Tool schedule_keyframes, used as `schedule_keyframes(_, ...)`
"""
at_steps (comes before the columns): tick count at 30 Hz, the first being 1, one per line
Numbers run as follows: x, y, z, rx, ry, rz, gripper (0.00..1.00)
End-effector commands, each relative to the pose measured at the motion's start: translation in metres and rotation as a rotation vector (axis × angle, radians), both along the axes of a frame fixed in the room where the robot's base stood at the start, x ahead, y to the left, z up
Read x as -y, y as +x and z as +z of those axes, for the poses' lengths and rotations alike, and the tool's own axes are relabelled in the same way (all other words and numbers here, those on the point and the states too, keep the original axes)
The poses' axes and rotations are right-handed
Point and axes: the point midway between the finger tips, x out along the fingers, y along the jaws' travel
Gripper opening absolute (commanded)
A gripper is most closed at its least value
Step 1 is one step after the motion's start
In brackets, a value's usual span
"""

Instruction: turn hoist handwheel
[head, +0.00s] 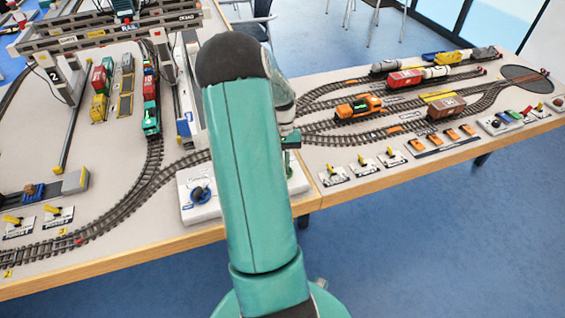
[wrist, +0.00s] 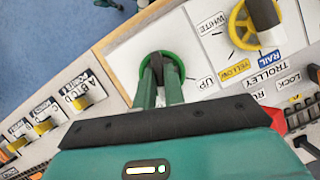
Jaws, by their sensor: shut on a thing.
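In the wrist view a green handwheel (wrist: 173,56) sits on a white panel (wrist: 121,68), next to a label reading "UP". In the head view my arm hides the green wheel, and my gripper (head: 291,140) shows only partly at the arm's right side above the table.
A yellow wheel (wrist: 238,28) stands beside the green one. Train tracks, an orange locomotive (head: 358,107) and several yellow levers surround the panel. The gantry crane (head: 110,30) stands back left.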

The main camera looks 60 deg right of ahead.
Motion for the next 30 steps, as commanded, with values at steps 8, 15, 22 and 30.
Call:
schedule_keyframes(8,-0.0002,-0.0009,-0.0005,-0.002,0.001,-0.019,0.0)
schedule_keyframes(15,-0.0004,-0.0009,-0.0005,-0.001,0.002,-0.017,0.15)
schedule_keyframes(22,-0.0002,-0.0005,-0.0003,-0.001,0.001,-0.016,0.33)
schedule_keyframes(30,0.003,0.0014,0.0072,0.001,-0.001,-0.015,0.33)
